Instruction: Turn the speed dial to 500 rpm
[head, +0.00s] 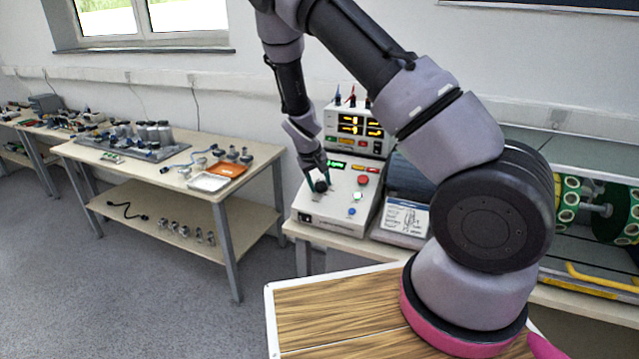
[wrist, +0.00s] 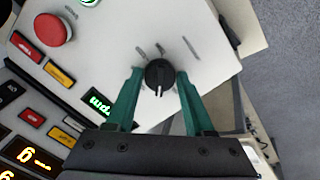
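The speed dial (wrist: 159,75) is a round black knob with a light pointer line on the white sloped panel (wrist: 110,50) of the control box. In the wrist view my gripper (wrist: 160,78) has its two green fingers on either side of the dial, with small gaps that look open. The pointer line faces toward the gripper's palm. In the head view my gripper (head: 322,176) is down at the panel's left part, over the dial (head: 320,186). The dial's scale marks show in the wrist view, but their numbers are too small to read.
A red button (wrist: 52,30) and a green-lit button (wrist: 90,2) sit on the same panel, with yellow and red labels and a green display (wrist: 98,102) beside them. A bench (head: 150,165) with parts stands at the left. A tray (head: 400,236) with a printed card lies right of the box.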

